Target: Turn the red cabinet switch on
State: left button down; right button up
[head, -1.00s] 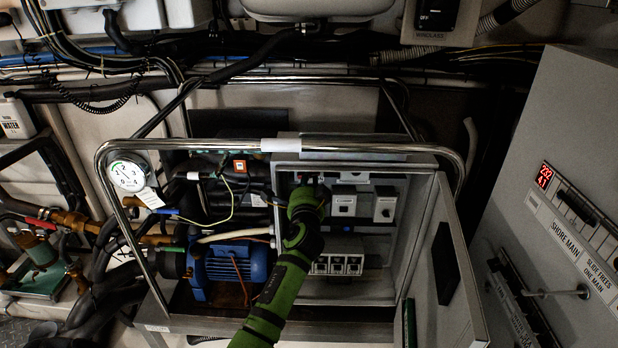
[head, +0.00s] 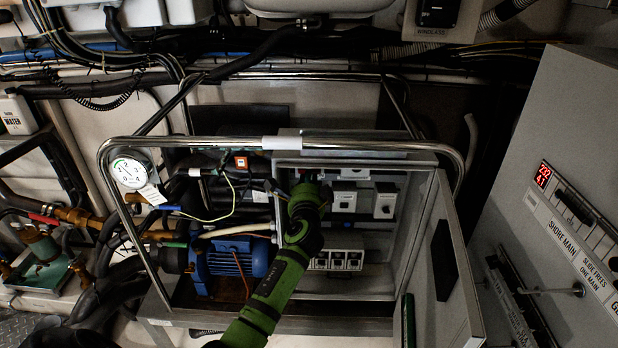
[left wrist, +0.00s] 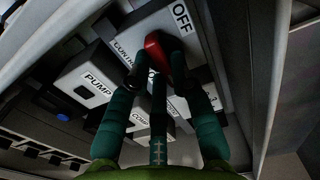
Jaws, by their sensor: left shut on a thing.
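The red switch (left wrist: 155,46) sits on a pale switch box inside the open cabinet (head: 426,215), and its handle shows in the left wrist view. The word OFF (left wrist: 182,16) is printed beside it; a lettering part below is covered by my fingers, so the handle's exact setting is hard to tell. My left gripper (left wrist: 157,76) is shut on the red switch, with its green-sleeved fingers around the handle. In the head view my left gripper (head: 305,188) reaches into the cabinet's upper left and hides the switch. My right gripper is not in view.
A box labelled PUMP (left wrist: 95,78) is close beside my fingers. A chrome rail (head: 225,143) frames the cabinet, and its door (head: 447,265) stands open at right. A blue motor (head: 235,258) and gauge (head: 129,171) are at left.

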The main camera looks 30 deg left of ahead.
pick_arm(q)
jog(key=c, duration=1.1)
grip_release()
jog(key=shift+a+r, duration=0.3)
jog(key=shift+r, duration=0.1)
jog(key=shift+w+f, duration=0.1)
jog(key=shift+f, duration=0.15)
jog(key=v, duration=1.2)
jog(key=shift+a+f, duration=0.1)
